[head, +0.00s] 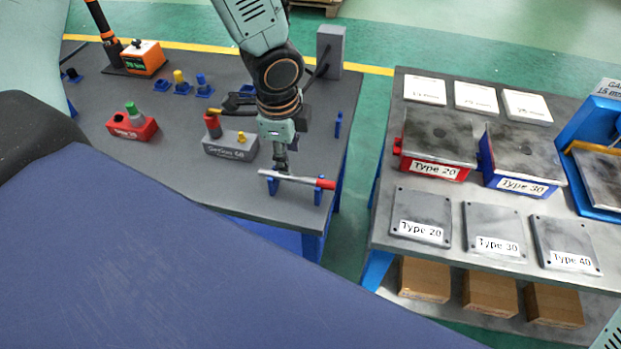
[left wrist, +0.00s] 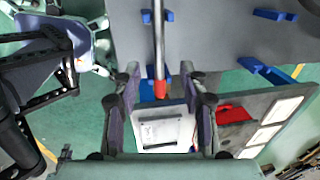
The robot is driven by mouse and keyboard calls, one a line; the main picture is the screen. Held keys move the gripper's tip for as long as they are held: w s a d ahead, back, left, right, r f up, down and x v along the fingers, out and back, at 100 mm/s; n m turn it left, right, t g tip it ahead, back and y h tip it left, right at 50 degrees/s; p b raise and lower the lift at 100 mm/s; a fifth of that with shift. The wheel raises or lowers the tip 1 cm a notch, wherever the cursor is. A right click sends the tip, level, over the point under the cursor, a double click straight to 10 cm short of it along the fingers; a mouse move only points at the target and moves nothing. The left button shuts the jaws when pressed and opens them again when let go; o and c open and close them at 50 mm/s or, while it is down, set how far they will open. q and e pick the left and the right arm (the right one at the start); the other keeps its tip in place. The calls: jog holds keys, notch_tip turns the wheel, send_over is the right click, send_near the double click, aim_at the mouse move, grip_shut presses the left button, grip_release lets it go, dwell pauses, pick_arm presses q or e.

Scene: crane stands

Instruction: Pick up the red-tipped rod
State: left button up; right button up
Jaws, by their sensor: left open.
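The red-tipped rod (head: 297,179) is a thin pale grey bar with a red end at its right. It lies level across two small blue holders (head: 318,194) near the front right edge of the dark grey table. My left gripper (head: 281,163) points down just above the rod's middle part. In the left wrist view the rod (left wrist: 158,45) runs down from the top edge, its red end between the open fingers of my left gripper (left wrist: 160,88). Clear gaps show on both sides of the rod there. My right gripper is not in view.
A grey block (head: 228,147) and a red block (head: 132,129) with coloured knobs stand left of the rod. A grey upright box (head: 330,52) is behind. A second table (head: 440,262) with Type 20, 30 and 40 plates is at the right, across a gap of green floor.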

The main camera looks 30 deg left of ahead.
aim_at(288, 177)
pick_arm(q)
jog(key=f+b, duration=0.1)
jog(key=f, duration=0.1)
jog(key=f+b, duration=0.1)
jog(key=f, duration=0.1)
jog(key=a+f+b, duration=0.1)
jog(key=f, duration=0.1)
jog(key=shift+w+a+f+b, duration=0.1)
jog(key=shift+w+f+b, duration=0.15)
jog(key=shift+f+b, duration=0.15)
jog(key=shift+w+a+f, duration=0.1)
jog(key=shift+f, duration=0.1)
jog(key=shift+r, duration=0.1)
jog(key=shift+d, duration=0.2)
jog(key=shift+c, duration=0.9)
jog(key=shift+a, duration=0.15)
jog(key=c, duration=0.7)
grip_shut()
